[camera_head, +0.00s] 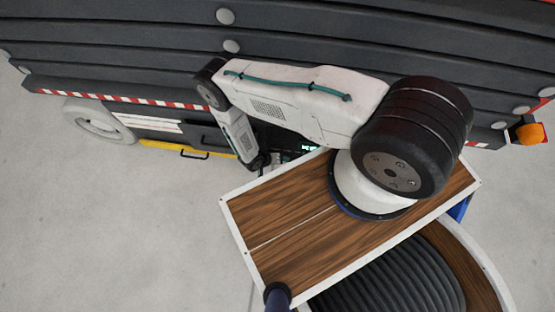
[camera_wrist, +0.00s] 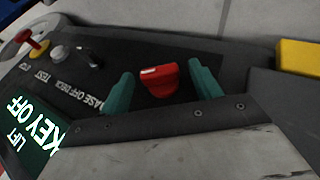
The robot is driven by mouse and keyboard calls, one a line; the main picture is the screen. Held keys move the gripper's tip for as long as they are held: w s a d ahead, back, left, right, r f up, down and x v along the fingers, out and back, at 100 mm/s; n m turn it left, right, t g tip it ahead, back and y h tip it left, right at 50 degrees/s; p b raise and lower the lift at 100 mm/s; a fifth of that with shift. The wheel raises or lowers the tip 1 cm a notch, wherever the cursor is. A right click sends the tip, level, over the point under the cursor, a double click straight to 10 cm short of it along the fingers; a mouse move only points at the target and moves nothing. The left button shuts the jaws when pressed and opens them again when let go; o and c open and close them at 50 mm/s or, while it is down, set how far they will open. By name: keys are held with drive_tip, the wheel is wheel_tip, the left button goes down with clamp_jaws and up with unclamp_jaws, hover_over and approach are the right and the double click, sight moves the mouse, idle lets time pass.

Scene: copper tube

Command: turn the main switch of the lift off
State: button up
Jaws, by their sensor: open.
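In the wrist view a red knob (camera_wrist: 160,81), which looks like the main switch, sits on the lift's dark control panel (camera_wrist: 120,55). A pale mark shows on its upper left. My gripper (camera_wrist: 161,74) is open, with one teal finger on each side of the knob. A gap shows beside each finger, and I cannot tell how deep the fingers reach. A lit green display (camera_wrist: 33,135) on the panel reads "LIFT KEY OFF". In the head view my arm hides the knob and most of the gripper, but a little green display light (camera_head: 310,148) shows.
A red and yellow button (camera_wrist: 38,45), a grey button (camera_wrist: 60,54) and a black knob (camera_wrist: 90,56) stand left of the red knob. A yellow block (camera_wrist: 298,56) is at the right. In the head view the lift's side (camera_head: 120,45) rises close behind my arm; grey floor lies left.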

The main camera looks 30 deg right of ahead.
drive_tip(key=c, duration=1)
drive_tip(key=shift+w+a+f+g+h, duration=0.1)
drive_tip(key=shift+g+h, duration=0.1)
drive_tip(key=shift+h, duration=0.25)
drive_tip(key=shift+w+a+f+g+h, duration=0.1)
drive_tip(key=shift+g+h, duration=0.1)
drive_tip(key=shift+h, duration=0.25)
drive_tip(key=shift+n+g+h, duration=0.5)
drive_tip(key=shift+g+h, duration=0.2)
drive_tip(key=shift+h, duration=0.2)
drive_tip(key=o, duration=1)
drive_tip(key=shift+a, duration=0.1)
